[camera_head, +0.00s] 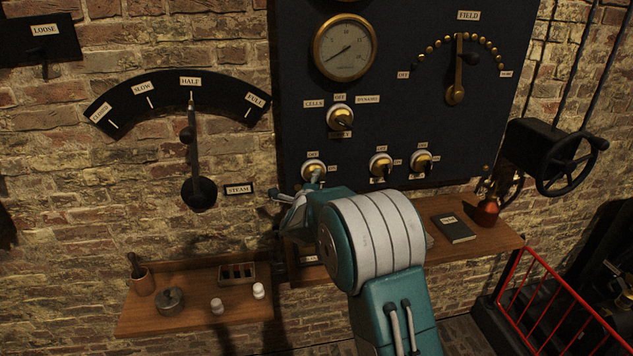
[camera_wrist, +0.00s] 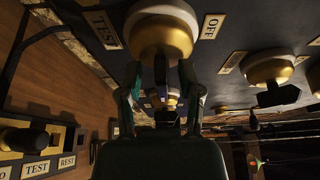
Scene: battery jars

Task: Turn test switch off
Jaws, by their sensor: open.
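The test switch is a white and gold knob with a dark lever, at the top of the wrist view (camera_wrist: 160,35), between a TEST label (camera_wrist: 103,28) and an OFF label (camera_wrist: 211,26). It appears to be the left knob of the lower row in the head view (camera_head: 314,167), its lower part hidden by my arm. Its lever points down in the wrist view, between my fingers. My gripper (camera_wrist: 160,98) is open, with one finger on each side of the lever. Whether a finger touches it, I cannot tell. In the head view my gripper (camera_head: 297,197) is partly hidden by my wrist.
Two similar knobs (camera_head: 381,165) (camera_head: 422,161) sit right of it on the dark panel (camera_head: 400,110). A black knob on a TEST and REST plate (camera_wrist: 22,138) is at lower left in the wrist view. A wooden shelf (camera_head: 515,236) lies below, holding a book (camera_head: 453,228).

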